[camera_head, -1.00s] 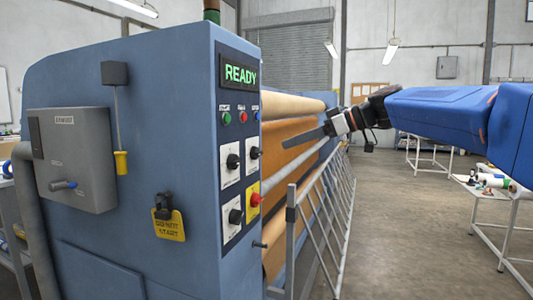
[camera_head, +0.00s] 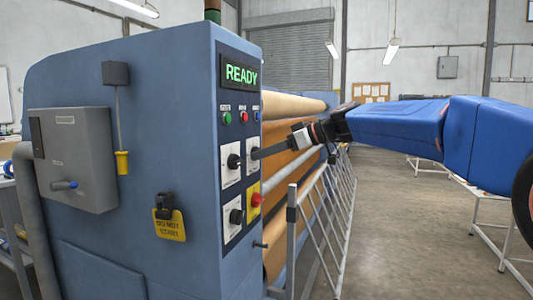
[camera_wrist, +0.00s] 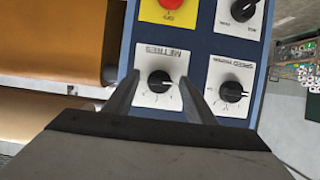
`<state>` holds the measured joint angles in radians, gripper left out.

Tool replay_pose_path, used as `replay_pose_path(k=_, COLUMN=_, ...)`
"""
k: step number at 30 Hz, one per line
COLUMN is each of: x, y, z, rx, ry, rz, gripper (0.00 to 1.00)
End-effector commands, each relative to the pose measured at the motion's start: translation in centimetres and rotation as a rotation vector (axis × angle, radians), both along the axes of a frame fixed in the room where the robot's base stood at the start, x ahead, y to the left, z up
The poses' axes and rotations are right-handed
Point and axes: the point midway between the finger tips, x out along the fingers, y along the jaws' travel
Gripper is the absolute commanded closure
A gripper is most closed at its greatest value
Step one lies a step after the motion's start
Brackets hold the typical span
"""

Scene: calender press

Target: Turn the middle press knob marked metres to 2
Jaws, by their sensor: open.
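The METRES knob (camera_wrist: 159,80) is a black dial on a white plate, upside down in the wrist view, with a light pointer mark toward picture right. My gripper (camera_head: 260,153) is open, its two long fingers reaching the blue press panel from the right. In the wrist view the fingers stand either side of the METRES knob; I cannot tell whether they touch it. In the head view the fingers largely hide this knob. The scale digits are too small to read.
The SPEED knob (camera_wrist: 232,91) sits beside the METRES plate, with another black knob (camera_wrist: 243,9) beyond it. A red button on yellow (camera_head: 256,199) is just below my fingers. A READY display (camera_head: 240,75) is lit green. A grey rail (camera_head: 320,215) stands right of the panel.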

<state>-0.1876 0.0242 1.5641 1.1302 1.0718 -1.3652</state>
Motion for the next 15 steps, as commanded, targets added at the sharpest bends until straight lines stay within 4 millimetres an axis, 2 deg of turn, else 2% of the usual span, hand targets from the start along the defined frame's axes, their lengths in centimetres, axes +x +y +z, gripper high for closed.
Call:
replay_pose_path(k=1, x=0.00, y=-0.01, z=0.00, rx=0.000, ry=0.000, rz=0.000, gripper=0.50)
replay_pose_path(k=2, x=-0.01, y=-0.02, z=0.01, rx=0.000, ry=0.000, rz=0.000, gripper=0.54)
replay_pose_path(k=6, x=-0.02, y=-0.02, z=0.02, rx=0.000, ry=0.000, rz=0.000, gripper=0.88)
replay_pose_path(k=7, x=-0.02, y=-0.02, z=0.02, rx=0.000, ry=0.000, rz=0.000, gripper=0.91)
replay_pose_path(k=15, x=0.02, y=-0.04, z=0.00, rx=0.007, ry=0.019, rz=0.001, gripper=0.91)
